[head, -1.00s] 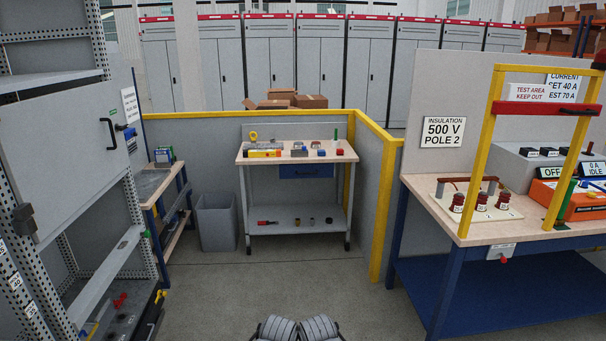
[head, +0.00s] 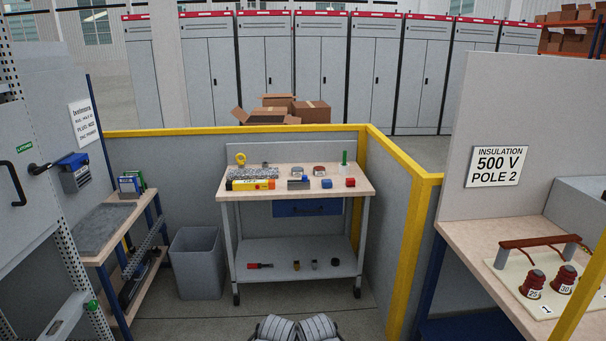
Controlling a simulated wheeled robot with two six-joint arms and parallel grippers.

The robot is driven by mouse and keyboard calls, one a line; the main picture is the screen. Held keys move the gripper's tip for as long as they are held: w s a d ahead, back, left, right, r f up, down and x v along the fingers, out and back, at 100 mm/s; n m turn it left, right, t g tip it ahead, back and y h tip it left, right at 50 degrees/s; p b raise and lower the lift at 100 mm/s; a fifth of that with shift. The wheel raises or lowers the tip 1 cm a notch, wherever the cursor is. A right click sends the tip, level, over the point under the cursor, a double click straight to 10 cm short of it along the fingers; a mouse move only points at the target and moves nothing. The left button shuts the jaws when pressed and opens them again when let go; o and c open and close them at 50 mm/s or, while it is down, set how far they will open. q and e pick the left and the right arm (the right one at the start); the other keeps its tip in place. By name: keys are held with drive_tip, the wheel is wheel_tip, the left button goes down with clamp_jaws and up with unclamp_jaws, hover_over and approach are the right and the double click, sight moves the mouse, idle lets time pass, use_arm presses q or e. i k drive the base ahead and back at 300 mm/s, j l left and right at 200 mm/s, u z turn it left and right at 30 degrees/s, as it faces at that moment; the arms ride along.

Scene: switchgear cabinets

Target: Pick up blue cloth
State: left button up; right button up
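I cannot pick out a blue cloth for certain. A small blue item (head: 326,183) lies on the worktable (head: 210,193) ahead, too small to tell whether it is cloth. A grey and blue block (head: 299,183) lies to its left. Another blue thing (head: 73,159) sits on top of a grey box at the left wall; its material is unclear. Neither of my grippers shows; only two grey rounded parts of mine show at the bottom edge.
The worktable also bears a yellow-orange tool (head: 250,184), a yellow ring (head: 240,159) and a red-topped block (head: 319,170). A grey bin (head: 197,263) stands to its left. A yellow-railed partition (head: 408,262) and a bench (head: 466,240) stand at right. Floor before the table is clear.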

sight(326, 183)
drive_tip(key=i+l, duration=0.1)
drive_tip(key=i, duration=3.05)
drive_tip(key=j+u, duration=0.05)
drive_tip(key=j, duration=0.05)
